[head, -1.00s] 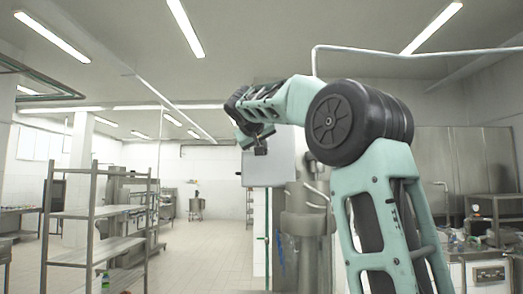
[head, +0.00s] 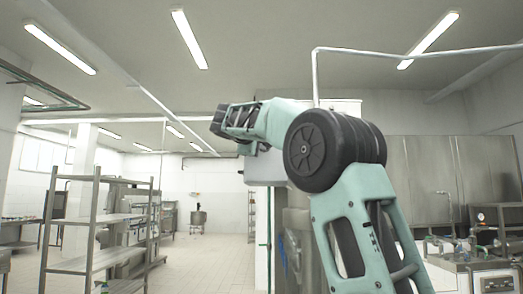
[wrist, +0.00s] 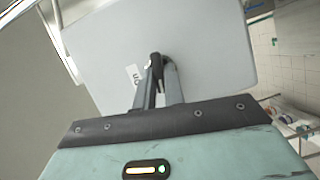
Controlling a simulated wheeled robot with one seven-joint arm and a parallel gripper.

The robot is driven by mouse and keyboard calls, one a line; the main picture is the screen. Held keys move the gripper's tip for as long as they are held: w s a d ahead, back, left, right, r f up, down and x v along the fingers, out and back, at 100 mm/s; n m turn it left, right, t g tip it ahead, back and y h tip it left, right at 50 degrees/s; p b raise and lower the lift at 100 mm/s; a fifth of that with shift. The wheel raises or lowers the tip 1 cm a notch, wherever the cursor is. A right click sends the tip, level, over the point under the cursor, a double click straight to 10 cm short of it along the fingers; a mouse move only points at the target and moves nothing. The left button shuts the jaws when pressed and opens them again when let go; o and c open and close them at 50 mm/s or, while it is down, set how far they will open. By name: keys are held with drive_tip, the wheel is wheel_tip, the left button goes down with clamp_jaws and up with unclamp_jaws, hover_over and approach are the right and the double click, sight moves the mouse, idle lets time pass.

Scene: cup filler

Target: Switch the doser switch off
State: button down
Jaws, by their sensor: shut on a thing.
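The doser's grey box (wrist: 205,45) fills the upper middle of the wrist view and appears tilted there. A small black switch (wrist: 155,60) stands out from its face, beside a white label (wrist: 134,76) with partly readable dark lettering. My gripper (wrist: 160,70) is at the face of the box, its two dark fingers shut on the switch. In the head view the grey box (head: 264,172) is partly hidden behind my arm. The switch and my fingertips cannot be made out there.
A metal shelf rack (head: 96,225) stands at the left, with open tiled floor (head: 200,255) between it and the doser. A pipe (head: 316,75) runs above and behind my arm. Metal equipment (head: 470,255) stands at the right.

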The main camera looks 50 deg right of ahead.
drive_tip(key=shift+w+a+f+n+h+b, duration=0.1)
drive_tip(key=shift+n+h+b, duration=0.35)
drive_tip(key=shift+n, duration=0.25)
drive_tip(key=c, duration=1.5)
unclamp_jaws()
drive_tip(key=shift+a, duration=0.1)
drive_tip(key=b+v, duration=0.6)
drive_tip(key=v, duration=1.1)
drive_tip(key=shift+s, duration=0.2)
drive_tip(key=shift+w+a, duration=0.1)
